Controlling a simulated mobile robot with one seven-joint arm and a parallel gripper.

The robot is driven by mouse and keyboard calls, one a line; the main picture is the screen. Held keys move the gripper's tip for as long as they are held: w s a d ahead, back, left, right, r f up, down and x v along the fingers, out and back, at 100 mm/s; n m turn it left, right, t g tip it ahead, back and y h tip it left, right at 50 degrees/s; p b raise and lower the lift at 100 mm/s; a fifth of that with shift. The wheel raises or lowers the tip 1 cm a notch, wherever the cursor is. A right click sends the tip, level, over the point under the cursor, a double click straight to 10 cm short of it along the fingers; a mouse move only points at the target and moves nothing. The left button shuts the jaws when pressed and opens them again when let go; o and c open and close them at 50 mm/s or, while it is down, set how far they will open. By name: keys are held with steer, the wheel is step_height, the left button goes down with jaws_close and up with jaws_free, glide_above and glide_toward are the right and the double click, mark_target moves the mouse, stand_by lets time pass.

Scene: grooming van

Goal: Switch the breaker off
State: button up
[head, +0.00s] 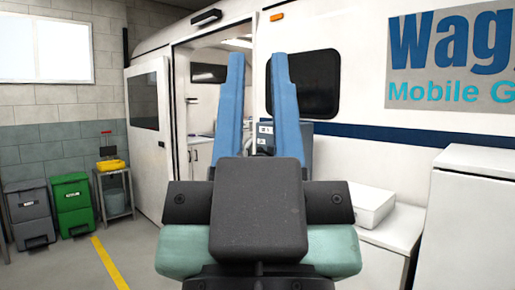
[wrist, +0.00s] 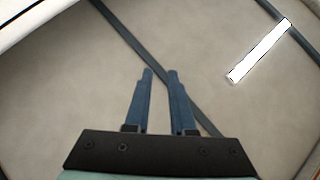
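My gripper (head: 256,58) rises in the middle of the head view, its two blue fingers pointing up and standing apart with nothing between them. The wrist view shows the same open, empty fingers (wrist: 160,73) against a pale ceiling-like surface. I cannot make out a breaker in either view. A grey-blue box (head: 300,140) with small white labels stands against the van, partly hidden behind my right finger. I cannot tell whether it holds the breaker.
The white van (head: 390,155) fills the right, its doorway (head: 200,110) open. A white box (head: 368,204) lies on a low white unit at right; a taller white cabinet (head: 470,220) stands nearer. Bins (head: 72,205) and a small cart (head: 116,190) stand left. Floor is clear at left.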

step_height(320, 180, up, 13)
steer(key=p, duration=1.2)
steer(key=shift+f, duration=0.15)
jaws_close()
steer(key=shift+f, duration=0.15)
